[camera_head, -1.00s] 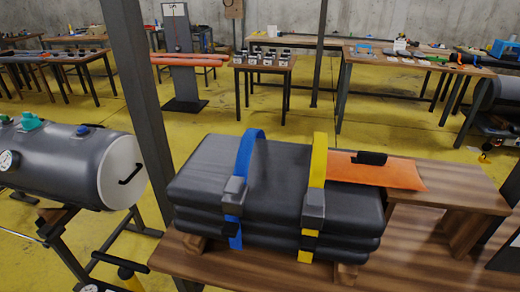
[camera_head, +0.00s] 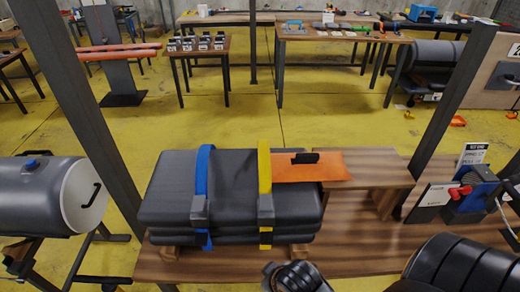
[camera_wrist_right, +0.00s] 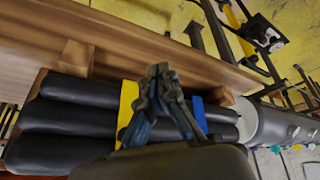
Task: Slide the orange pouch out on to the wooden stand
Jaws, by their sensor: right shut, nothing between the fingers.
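The flat orange pouch (camera_head: 325,172) has a black handle or buckle on top. Its left end meets the yellow strap (camera_head: 265,178) on the stacked dark grey bundle (camera_head: 232,185). Its right end reaches over the raised wooden stand (camera_head: 370,175), just right of the bundle. My right gripper (camera_head: 292,277) shows at the bottom of the head view, in front of the bundle and apart from the pouch. In the right wrist view its fingers (camera_wrist_right: 160,75) are shut and empty, with the yellow and blue straps behind. The pouch is not visible there. My left gripper is not in view.
A blue strap (camera_head: 203,175) also crosses the bundle. The wooden table (camera_head: 345,255) is clear in front of the stand. A blue device with a red knob (camera_head: 460,192) stands at the right. Dark posts (camera_head: 455,90) rise behind, and a grey cylinder (camera_head: 40,195) lies at the left.

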